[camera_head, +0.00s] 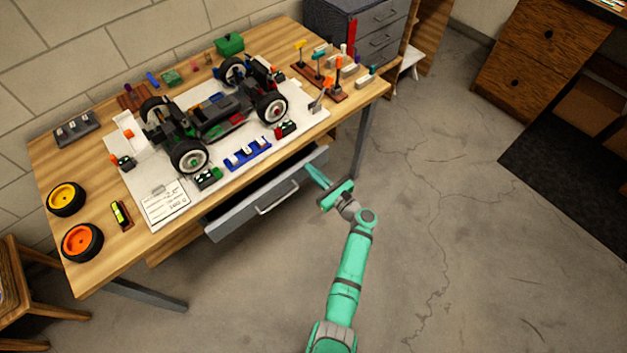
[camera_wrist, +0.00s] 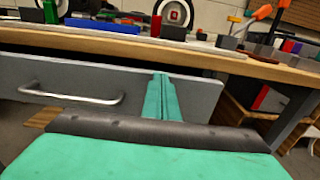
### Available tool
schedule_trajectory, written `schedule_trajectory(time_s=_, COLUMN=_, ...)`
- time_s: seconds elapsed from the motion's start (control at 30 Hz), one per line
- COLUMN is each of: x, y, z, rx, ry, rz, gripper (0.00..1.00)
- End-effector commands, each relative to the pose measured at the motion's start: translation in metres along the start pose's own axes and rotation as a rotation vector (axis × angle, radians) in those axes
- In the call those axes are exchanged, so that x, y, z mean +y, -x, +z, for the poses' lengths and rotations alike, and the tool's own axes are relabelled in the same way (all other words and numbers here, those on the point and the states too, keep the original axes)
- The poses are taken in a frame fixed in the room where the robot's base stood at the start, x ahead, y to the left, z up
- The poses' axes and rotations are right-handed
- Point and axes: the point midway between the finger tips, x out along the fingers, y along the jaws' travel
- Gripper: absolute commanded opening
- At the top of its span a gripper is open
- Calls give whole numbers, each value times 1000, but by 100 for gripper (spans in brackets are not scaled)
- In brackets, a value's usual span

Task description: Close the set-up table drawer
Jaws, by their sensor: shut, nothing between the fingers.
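The grey set-up table drawer (camera_head: 262,203) is pulled partly out from under the front of the wooden table (camera_head: 105,262). Its front face also shows in the wrist view (camera_wrist: 203,97). A metal bar handle (camera_head: 278,198) is on the drawer front, and it lies left of my fingers in the wrist view (camera_wrist: 72,97). My teal gripper (camera_head: 311,170) is shut and empty at the right end of the drawer front. In the wrist view the closed fingers (camera_wrist: 161,82) overlap the drawer front; I cannot tell whether they touch it.
An RC car chassis (camera_head: 213,118) with tools and parts covers the tabletop. A table leg (camera_head: 362,145) stands right of the drawer. A grey drawer cabinet (camera_head: 345,25) stands behind. Floor to the right (camera_head: 450,200) is clear. A wooden stool (camera_head: 30,290) is at left.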

Motion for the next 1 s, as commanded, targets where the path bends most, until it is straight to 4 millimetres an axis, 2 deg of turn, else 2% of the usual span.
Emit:
schedule_trajectory(time_s=0.2, x=-2, y=-14, z=0, rx=0, ry=-1, rz=-4, gripper=0)
schedule_trajectory(time_s=0.67, x=-2, y=-15, z=0, rx=0, ry=-1, rz=-4, gripper=0)
schedule_trajectory(time_s=0.83, x=-3, y=-5, z=0, rx=0, ry=0, rz=-2, gripper=0)
schedule_trajectory(time_s=1.0, x=-4, y=18, z=-1, rx=0, ry=0, rz=2, gripper=0)
